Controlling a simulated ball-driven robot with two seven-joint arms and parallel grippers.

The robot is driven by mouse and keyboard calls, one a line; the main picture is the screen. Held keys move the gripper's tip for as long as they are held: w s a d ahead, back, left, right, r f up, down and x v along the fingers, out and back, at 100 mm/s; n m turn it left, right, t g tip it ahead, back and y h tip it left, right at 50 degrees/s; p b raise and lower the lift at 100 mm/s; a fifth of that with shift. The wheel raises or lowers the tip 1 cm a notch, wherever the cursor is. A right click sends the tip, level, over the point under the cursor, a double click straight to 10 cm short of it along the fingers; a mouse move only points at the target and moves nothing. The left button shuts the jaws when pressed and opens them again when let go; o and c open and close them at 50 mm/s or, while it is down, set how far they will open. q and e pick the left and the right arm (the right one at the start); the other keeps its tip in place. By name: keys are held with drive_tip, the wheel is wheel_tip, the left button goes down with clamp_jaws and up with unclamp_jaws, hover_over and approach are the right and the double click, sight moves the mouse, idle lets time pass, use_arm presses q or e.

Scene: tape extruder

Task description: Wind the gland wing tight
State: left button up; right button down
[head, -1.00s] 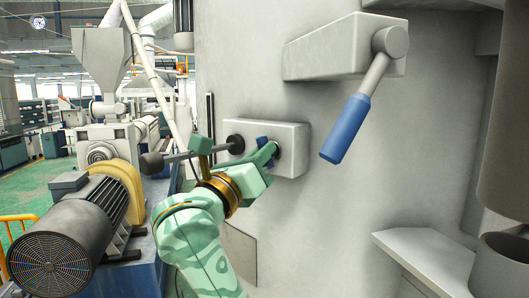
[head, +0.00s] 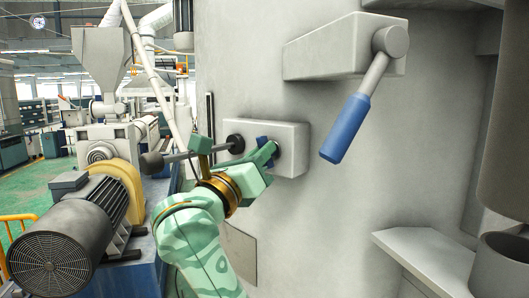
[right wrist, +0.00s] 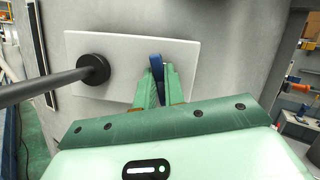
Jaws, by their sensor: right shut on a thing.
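The gland wing is a small blue piece on the light grey box (head: 292,136) on the machine's wall. In the right wrist view the blue wing (right wrist: 157,66) stands upright between the two green fingers. My right gripper (head: 268,148) is shut on it; it also shows in the right wrist view (right wrist: 160,80). In the head view the gripper hides most of the wing. My left gripper is not in view.
A dark round knob (head: 236,144) on a grey rod sits on the same box, close left of my gripper. A lever with a blue handle (head: 346,128) hangs at the upper right. A motor (head: 65,240) stands at the lower left. A pale ledge (head: 425,250) juts out at the right.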

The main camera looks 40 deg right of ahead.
idle(0.5)
drive_tip(key=m+g+b, duration=0.2)
drive_tip(key=m+b, duration=0.1)
drive_tip(key=m, duration=0.1)
drive_tip(key=shift+f+h, duration=0.1)
drive_tip(key=shift+h, duration=0.2)
